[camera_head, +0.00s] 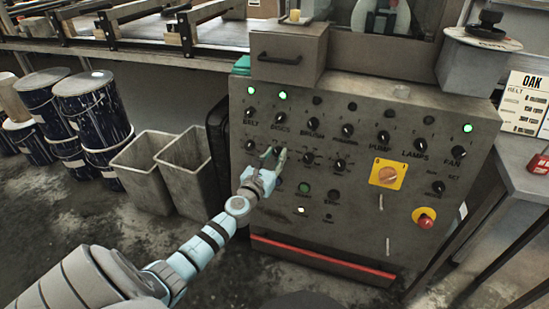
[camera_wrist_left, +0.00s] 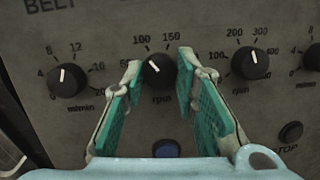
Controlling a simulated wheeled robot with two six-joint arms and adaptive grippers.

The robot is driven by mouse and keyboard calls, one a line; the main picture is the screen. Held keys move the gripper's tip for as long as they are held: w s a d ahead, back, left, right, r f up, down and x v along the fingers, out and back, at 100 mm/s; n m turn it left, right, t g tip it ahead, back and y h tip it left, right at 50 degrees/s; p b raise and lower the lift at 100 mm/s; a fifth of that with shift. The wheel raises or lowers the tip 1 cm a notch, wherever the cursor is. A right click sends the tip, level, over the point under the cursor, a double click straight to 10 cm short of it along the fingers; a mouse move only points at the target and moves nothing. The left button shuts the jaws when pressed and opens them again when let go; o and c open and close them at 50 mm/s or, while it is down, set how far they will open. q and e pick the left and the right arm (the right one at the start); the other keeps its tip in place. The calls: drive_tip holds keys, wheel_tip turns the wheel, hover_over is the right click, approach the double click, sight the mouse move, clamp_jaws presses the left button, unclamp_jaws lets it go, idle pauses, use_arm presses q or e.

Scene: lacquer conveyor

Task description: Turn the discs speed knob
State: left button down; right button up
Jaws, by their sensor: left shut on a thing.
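The discs speed knob (camera_wrist_left: 158,71) is a black round knob with a white pointer line, on an rpm scale showing 100 and 150. Its pointer tilts up and left. In the wrist view my left gripper (camera_wrist_left: 157,72) has its two green-padded fingers on either side of this knob, shut on it. In the head view the left gripper (camera_head: 275,153) reaches the grey control panel (camera_head: 350,250) below the DISCS label, and its fingers partly hide the knob. My right gripper is in neither view.
The belt speed knob (camera_wrist_left: 69,79) is left of the fingers and another rpm knob (camera_wrist_left: 250,62) is right. A blue button (camera_wrist_left: 167,148) lies below. The panel has a yellow-backed switch (camera_head: 388,174) and a red emergency button (camera_head: 425,222). Grey bins (camera_head: 188,165) stand left.

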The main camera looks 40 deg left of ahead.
use_arm(q)
drive_tip(key=n, duration=0.3)
drive_tip(key=shift+f+y+b, duration=0.15)
drive_tip(key=shift+y+b, duration=0.15)
drive_tip(key=shift+d+n+y, duration=0.1)
drive_tip(key=shift+n+y, duration=0.2)
drive_tip(key=shift+n, duration=0.8)
drive_tip(key=n, duration=0.3)
drive_tip(key=shift+g+y, duration=0.4)
drive_tip(key=n, duration=0.3)
drive_tip(key=shift+d+y, duration=0.1)
drive_tip(key=shift+y, duration=0.3)
drive_tip(key=n+g, duration=0.1)
drive_tip(key=n, duration=0.4)
drive_tip(key=shift+w+n+y, duration=0.1)
drive_tip(key=shift+n+y, duration=0.2)
drive_tip(key=shift+d+n+g+p, duration=0.1)
drive_tip(key=shift+n+g+p, duration=0.5)
drive_tip(key=shift+n, duration=1.4)
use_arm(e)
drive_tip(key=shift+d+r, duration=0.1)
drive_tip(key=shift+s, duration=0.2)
use_arm(q)
drive_tip(key=c, duration=1.3)
unclamp_jaws()
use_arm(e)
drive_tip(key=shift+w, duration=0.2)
